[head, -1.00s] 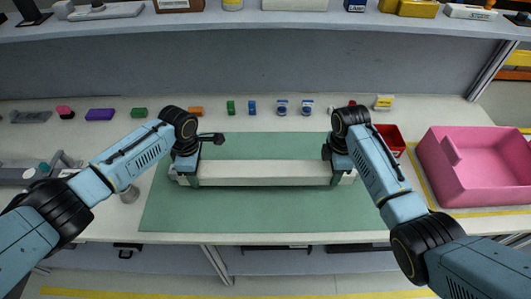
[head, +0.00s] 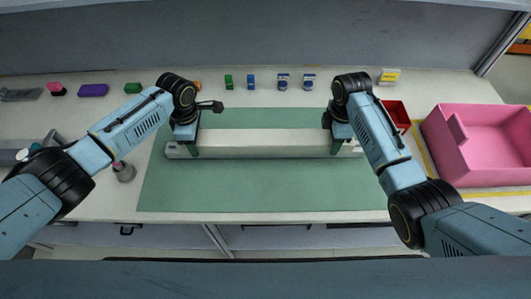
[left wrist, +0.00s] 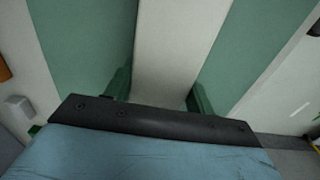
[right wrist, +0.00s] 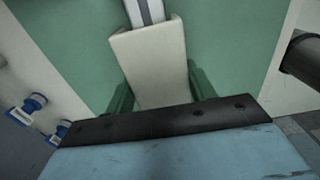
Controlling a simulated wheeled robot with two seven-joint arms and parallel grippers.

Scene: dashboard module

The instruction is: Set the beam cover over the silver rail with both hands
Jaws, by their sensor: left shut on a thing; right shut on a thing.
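The beam cover (head: 262,144) is a long cream-white bar lying crosswise over the green mat. My left gripper (head: 191,148) is shut on it near its left end, and my right gripper (head: 338,146) is shut on it near its right end. The cover also shows between the green fingers in the left wrist view (left wrist: 180,50) and the right wrist view (right wrist: 152,62). The silver rail (right wrist: 151,10) sticks out past the cover's end, in line with it; most of it is hidden beneath. I cannot tell whether the cover touches the rail.
The green mat (head: 265,190) is clear in front of the cover. A pink bin (head: 483,165) and a small red bin (head: 396,112) stand to the right. Several small coloured items line the back.

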